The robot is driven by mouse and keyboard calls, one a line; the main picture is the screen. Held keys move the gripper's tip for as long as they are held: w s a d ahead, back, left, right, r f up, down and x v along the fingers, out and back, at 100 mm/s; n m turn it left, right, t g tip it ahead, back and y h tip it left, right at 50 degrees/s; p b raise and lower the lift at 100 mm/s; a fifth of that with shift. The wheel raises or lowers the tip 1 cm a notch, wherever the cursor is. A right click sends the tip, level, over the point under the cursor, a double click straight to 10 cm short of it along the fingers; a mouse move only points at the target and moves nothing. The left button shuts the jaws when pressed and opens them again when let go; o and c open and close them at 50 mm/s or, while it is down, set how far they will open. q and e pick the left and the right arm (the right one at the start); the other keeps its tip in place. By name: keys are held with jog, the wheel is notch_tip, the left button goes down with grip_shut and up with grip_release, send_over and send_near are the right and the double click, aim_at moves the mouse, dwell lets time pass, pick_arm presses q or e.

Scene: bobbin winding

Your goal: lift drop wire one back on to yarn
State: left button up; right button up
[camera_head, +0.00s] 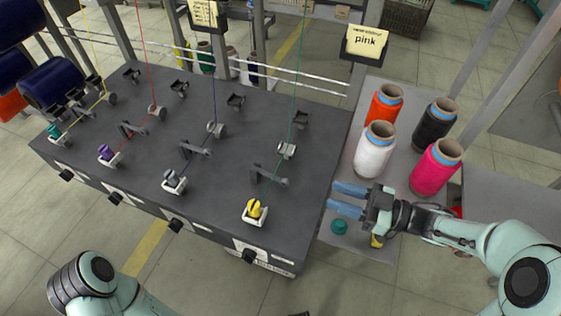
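The dark winding machine (225,110) has several stations in a row. Grey drop wire arms stand behind the bobbins: one at far left (76,108), then (131,129), (195,150) and one at right (268,178). Which is number one I cannot tell. Yellow yarn (93,40), red yarn (147,50), blue yarn (214,70) and green yarn (298,70) run down to the stations. Whether each wire rests on its yarn is too small to tell. My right gripper (334,197) has blue fingers spread apart, empty, beside the machine's right edge. My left arm shows at bottom left; its gripper is out of view.
A side table (385,150) at right holds orange (384,104), black (436,122), white (374,150) and pink cones (436,167). A teal bobbin (339,227) and a yellow one (377,241) lie near my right gripper.

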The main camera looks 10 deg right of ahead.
aim_at(289, 181)
jog(key=b+x, duration=0.1)
jog(key=x, duration=1.2)
jog(key=shift+s+a, duration=0.1)
jog(key=shift+a, duration=0.05)
grip_shut()
